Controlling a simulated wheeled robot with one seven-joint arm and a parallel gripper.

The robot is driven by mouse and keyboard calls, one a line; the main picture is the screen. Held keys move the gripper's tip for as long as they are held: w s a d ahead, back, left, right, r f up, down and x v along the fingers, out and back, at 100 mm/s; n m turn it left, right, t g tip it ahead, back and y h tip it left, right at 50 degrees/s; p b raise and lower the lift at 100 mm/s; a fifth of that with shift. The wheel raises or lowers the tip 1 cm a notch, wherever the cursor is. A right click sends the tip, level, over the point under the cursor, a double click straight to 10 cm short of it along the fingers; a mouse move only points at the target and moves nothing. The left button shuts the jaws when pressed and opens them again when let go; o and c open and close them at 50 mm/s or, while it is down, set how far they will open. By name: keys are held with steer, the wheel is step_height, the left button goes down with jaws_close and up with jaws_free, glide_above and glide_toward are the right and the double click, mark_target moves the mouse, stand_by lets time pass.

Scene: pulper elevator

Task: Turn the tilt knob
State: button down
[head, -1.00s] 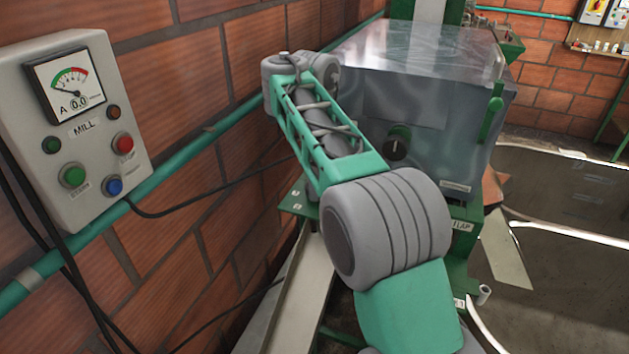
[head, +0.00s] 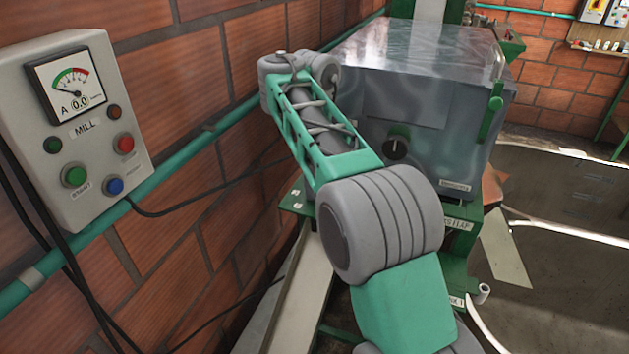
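A round black knob (head: 397,148) with a light pointer mark is on the front face of the grey metal machine housing (head: 450,150). A green part sits just above it. No label naming the knob is readable. My arm crosses the middle of the head view, with its forearm passing to the left of the knob and its far joint near the brick wall. My gripper is not visible, so its distance from the knob and its hold cannot be told.
A grey MILL control box (head: 70,125) with a gauge and several buttons hangs on the brick wall at left. A green pipe (head: 170,175) runs along that wall, with black cables below. A green handle (head: 492,112) is on the housing's right side.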

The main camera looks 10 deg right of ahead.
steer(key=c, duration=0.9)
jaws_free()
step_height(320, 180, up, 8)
steer(key=p, duration=0.7)
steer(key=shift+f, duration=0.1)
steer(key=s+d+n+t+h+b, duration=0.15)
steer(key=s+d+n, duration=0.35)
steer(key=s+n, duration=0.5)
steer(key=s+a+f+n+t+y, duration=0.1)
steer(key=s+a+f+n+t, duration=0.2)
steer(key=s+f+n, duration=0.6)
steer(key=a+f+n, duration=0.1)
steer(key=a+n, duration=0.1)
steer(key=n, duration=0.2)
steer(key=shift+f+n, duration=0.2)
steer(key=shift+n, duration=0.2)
